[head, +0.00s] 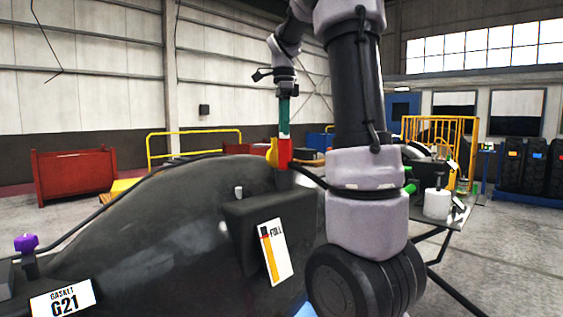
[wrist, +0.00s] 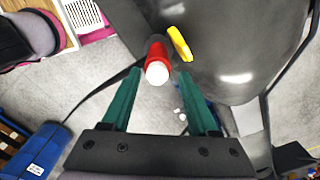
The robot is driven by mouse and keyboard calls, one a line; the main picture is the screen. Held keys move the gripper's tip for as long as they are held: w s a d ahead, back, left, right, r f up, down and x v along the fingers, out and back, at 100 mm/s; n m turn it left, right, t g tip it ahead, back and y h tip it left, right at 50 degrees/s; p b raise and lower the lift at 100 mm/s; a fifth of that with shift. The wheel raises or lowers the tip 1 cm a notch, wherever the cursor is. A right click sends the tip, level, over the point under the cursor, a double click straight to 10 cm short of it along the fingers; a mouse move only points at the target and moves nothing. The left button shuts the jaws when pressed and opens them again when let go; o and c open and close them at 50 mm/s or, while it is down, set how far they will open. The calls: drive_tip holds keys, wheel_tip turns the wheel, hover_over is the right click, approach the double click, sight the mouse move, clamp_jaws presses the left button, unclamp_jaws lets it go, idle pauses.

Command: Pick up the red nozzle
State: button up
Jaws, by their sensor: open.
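The red nozzle (head: 284,152) is a short red cylinder on top of the large dark casting (head: 150,220) in the head view. In the wrist view the red nozzle (wrist: 156,55) has a white round end facing the camera. A yellow lever (wrist: 180,43) is beside it on the right, and it shows left of the nozzle in the head view (head: 271,152). My gripper (head: 284,136) points down directly above the nozzle. Its green fingers (wrist: 161,76) are apart, with the nozzle's white end appearing between their tips. I cannot tell whether they touch it.
The casting carries a "FULL" gauge plate (head: 275,252), a "GASKET G21" label (head: 62,298) and a purple knob (head: 26,243). A table with a white container (head: 437,204) is at right. A red bin (head: 74,177) and yellow railings (head: 195,146) stand behind.

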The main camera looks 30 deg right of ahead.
sight(285, 138)
wheel_tip(285, 138, down, 7)
drive_tip(key=shift+s+r, duration=0.15)
drive_tip(key=shift+r, duration=0.05)
drive_tip(key=shift+c, duration=0.3)
drive_tip(key=c, duration=0.8)
clamp_jaws()
drive_tip(key=shift+r, duration=0.2)
